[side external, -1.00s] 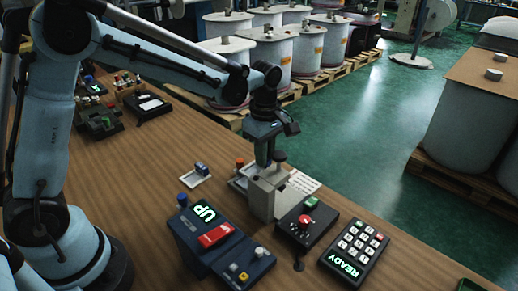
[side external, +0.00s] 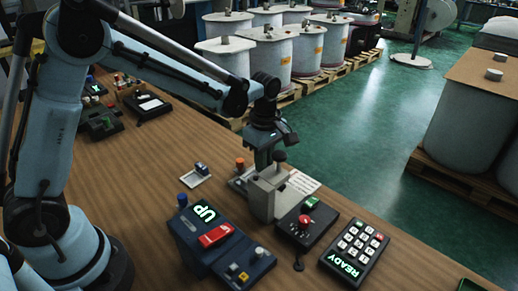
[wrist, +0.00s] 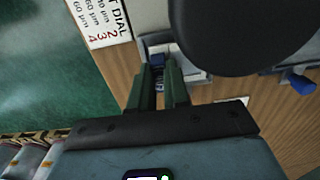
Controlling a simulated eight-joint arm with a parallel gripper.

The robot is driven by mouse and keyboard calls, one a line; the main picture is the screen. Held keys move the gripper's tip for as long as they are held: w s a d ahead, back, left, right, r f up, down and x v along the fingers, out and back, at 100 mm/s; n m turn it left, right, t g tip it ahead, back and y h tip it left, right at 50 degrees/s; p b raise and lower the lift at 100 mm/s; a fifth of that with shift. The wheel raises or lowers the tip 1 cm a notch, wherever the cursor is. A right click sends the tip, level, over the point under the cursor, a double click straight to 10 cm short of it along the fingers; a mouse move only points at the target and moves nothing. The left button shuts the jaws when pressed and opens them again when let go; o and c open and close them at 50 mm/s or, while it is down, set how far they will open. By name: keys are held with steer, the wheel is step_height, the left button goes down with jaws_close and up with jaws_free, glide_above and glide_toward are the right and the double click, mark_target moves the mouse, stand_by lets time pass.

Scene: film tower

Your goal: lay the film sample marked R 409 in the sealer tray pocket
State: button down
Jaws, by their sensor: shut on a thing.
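My gripper (wrist: 160,92) is shut on a small dark bluish piece (wrist: 159,78) in the wrist view. Its marking is too small to read, so I cannot tell whether it says R 409. In the side view my gripper (side external: 263,163) points down just behind the grey upright press (side external: 262,200), which I take for the sealer; the held piece is hidden there. In the wrist view the fingertips are over a pale grey part of this station (wrist: 145,45). I cannot tell whether the piece touches it, and the tray pocket is not clear.
A white plate (side external: 190,181) with a small blue block (side external: 201,168) lies left of the press. A blue console (side external: 217,250) reading UP, a dark box with a red knob (side external: 303,222) and a keypad (side external: 352,250) reading READY stand in front. A dial card (wrist: 100,22) lies beside the station.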

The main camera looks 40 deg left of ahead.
steer(key=shift+f, duration=0.35)
stand_by(0.6)
steer(key=shift+c, duration=2.4)
jaws_free()
steer(key=shift+r, duration=3.55)
